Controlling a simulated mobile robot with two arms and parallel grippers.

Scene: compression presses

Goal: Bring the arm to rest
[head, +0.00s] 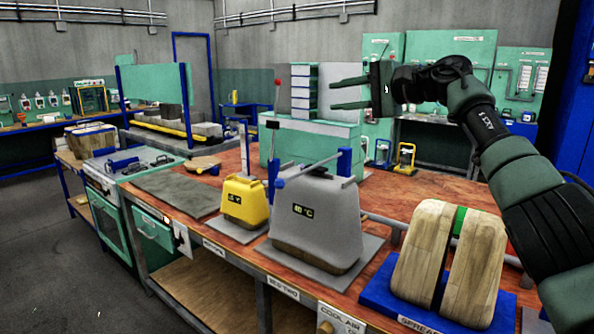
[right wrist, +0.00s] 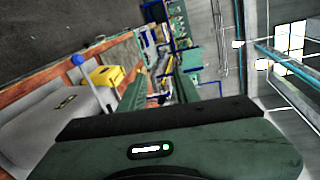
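My right gripper (head: 350,94) is raised at the upper middle of the head view, its arm coming in from the right. Its two green fingers point left and stand apart, with nothing between them. It is above and behind the grey press (head: 318,220), clear of the workbench. In the right wrist view the gripper's green body fills the lower part, with the fingers (right wrist: 160,90) reaching up from it, apart. My left gripper is in neither view.
A yellow press (head: 243,200) stands left of the grey one on the brown workbench (head: 395,196). Wooden blocks (head: 425,245) on a blue base (head: 385,300) stand at the right under my arm. A green cabinet with drawers (head: 304,95) stands behind.

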